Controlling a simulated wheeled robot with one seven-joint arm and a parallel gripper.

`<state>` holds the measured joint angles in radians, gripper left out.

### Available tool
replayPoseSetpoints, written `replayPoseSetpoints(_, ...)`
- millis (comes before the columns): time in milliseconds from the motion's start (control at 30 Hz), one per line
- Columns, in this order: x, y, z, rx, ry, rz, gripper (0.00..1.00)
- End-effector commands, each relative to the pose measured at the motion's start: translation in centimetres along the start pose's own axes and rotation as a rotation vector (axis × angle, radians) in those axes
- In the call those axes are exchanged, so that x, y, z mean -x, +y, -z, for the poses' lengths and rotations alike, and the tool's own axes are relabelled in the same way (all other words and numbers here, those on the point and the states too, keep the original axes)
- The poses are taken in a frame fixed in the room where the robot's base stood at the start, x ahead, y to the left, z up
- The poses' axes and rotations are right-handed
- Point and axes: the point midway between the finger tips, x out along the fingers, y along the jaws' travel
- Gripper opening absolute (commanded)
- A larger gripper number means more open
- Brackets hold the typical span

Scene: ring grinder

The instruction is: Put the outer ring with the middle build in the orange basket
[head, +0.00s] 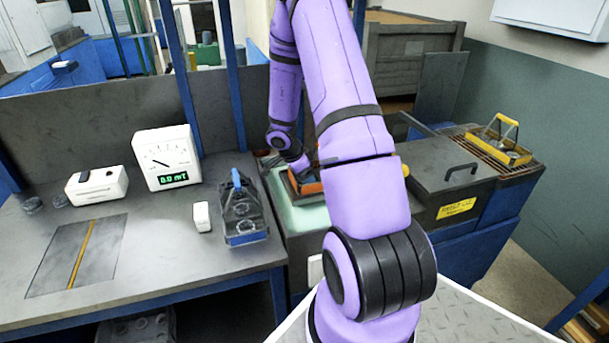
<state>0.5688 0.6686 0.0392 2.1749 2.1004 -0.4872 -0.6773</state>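The orange basket (308,187) stands on the pale green top right of the blue basket. Only its left part shows, because my purple arm covers the rest. The lower end of my arm comes down at the basket, and my gripper (304,169) is there, mostly hidden by my own arm links. I cannot see its fingertips clearly or whether it holds a ring. Two small dark ring-like parts, one at the far left (33,204) and one beside it (60,201), lie on the grey table. I cannot tell their build.
A blue basket (246,238) with dark ring-like parts stands at the table's right edge. A gauge (164,158) reading about 0.0, a white device (97,186) and a small white block (202,216) stand on the table. A yellow basket (512,155) sits on a grate at right.

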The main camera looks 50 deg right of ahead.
Motion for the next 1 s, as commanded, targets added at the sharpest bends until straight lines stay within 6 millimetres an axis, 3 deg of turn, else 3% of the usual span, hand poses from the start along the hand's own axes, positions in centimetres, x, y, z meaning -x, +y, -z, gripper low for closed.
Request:
replayPoseSetpoints(433, 1.0, 0.0, 0.1, -0.002, -0.001, 0.002, 0.8)
replayPoseSetpoints(1000, 11.0, 0.0, 0.1, -0.001, 0.0, 0.001, 0.8)
